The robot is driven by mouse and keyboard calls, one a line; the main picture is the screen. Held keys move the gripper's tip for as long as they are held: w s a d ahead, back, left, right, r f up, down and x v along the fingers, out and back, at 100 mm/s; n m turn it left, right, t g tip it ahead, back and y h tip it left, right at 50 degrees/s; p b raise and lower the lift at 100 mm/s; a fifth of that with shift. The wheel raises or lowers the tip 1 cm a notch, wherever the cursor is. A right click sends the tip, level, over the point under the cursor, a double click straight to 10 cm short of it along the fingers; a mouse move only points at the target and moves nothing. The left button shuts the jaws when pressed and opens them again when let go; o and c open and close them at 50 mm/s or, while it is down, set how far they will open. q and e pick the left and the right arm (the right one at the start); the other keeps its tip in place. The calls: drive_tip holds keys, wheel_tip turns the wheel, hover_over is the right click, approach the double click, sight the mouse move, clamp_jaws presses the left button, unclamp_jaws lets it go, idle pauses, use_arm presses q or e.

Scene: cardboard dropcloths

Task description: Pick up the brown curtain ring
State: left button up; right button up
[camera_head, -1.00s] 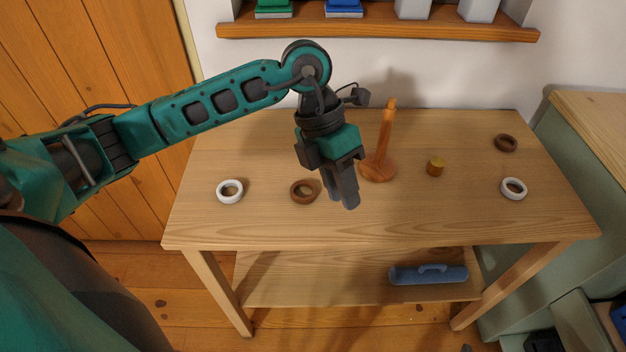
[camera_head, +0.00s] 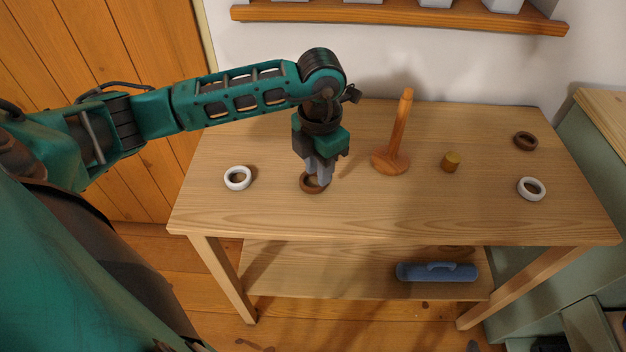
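A brown curtain ring (camera_head: 307,188) lies on the wooden table (camera_head: 400,215), left of the middle. My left gripper (camera_head: 319,181) points down right at this ring, its fingers over the ring's right part and partly hiding it. I cannot tell whether the fingers are closed on the ring's wall or stand around it. A second brown ring (camera_head: 525,141) lies at the table's far right, away from the gripper. My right gripper is not in view.
A white ring (camera_head: 237,178) lies left of the gripper and another white ring (camera_head: 531,189) at the right. A wall shelf (camera_head: 400,16) is behind. A blue case (camera_head: 437,272) lies below.

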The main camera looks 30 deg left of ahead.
use_arm(q)
wheel_tip(320, 180, down, 4)
drive_tip(key=shift+w+r, duration=0.1)
clamp_jaws()
idle(0.5)
